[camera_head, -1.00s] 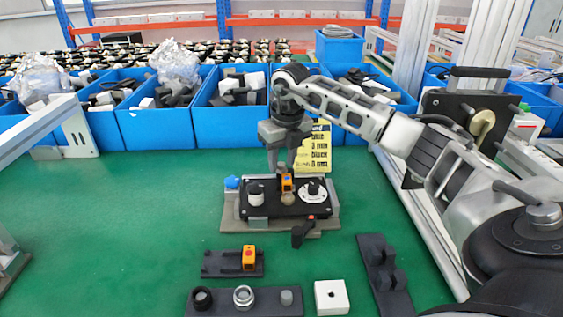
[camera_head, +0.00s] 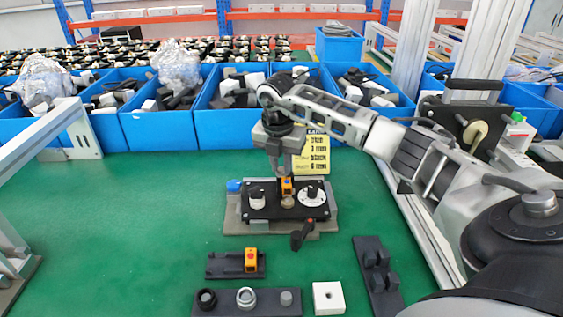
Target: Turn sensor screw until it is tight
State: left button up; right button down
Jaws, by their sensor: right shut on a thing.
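An orange sensor (camera_head: 287,186) stands on the black plate of a fixture (camera_head: 272,203) in the middle of the green table. My right gripper (camera_head: 283,172) reaches down from above to the top of the sensor area. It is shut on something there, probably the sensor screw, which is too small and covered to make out. The fixture also bears a white-and-black knob (camera_head: 257,199) on the left and a round white dial (camera_head: 312,195) on the right. My left gripper is not in view.
A yellow label card (camera_head: 316,158) stands behind the fixture. In front lie a dark holder with a second orange sensor (camera_head: 251,260), a dark rack (camera_head: 225,305), a white block (camera_head: 328,297) and a dark bracket (camera_head: 377,277). Blue bins (camera_head: 230,129) line the back.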

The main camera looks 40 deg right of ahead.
jog(key=m+p, duration=0.2)
jog(key=m, duration=0.2)
jog(key=shift+r+g, duration=0.2)
jog(key=shift+g, duration=0.1)
jog(key=m+p, duration=0.1)
jog(key=m, duration=0.4)
jog(key=shift+w+f+g+p, duration=0.1)
jog(key=shift+w+g+p, duration=0.05)
jog(key=shift+g+p, duration=0.25)
jog(key=c, duration=1.4)
grip_release()
jog(key=shift+f, duration=0.15)
jog(key=shift+c, duration=0.2)
jog(key=shift+r+p, duration=0.4)
jog(key=shift+r, duration=2.1)
